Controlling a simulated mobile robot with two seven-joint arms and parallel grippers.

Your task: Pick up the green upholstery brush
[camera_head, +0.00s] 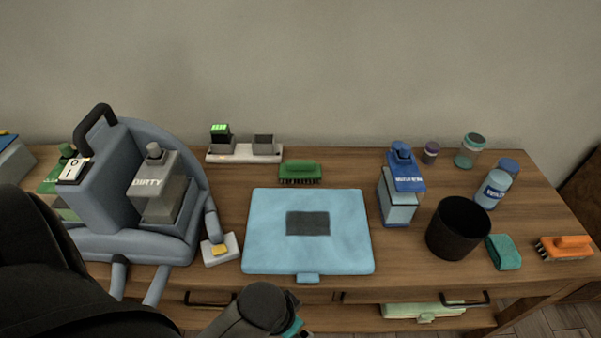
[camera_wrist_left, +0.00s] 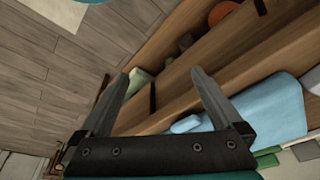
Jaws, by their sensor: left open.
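The green upholstery brush (camera_head: 300,172) lies on the wooden table against the wall side, bristles down, just behind the light blue mat (camera_head: 258,230). My left arm comes in from the lower left in the head view, and its gripper end is mostly out of sight at the bottom edge. In the left wrist view my left gripper (camera_wrist_left: 158,95) is open with nothing between its fingers, out in front of the table's edge. The blue mat (camera_wrist_left: 270,108) shows there to the right of the fingers. My right gripper is not in view.
A blue-grey machine (camera_head: 110,190) with a DIRTY tank fills the table's left. A charger (camera_head: 243,153) stands left of the brush.

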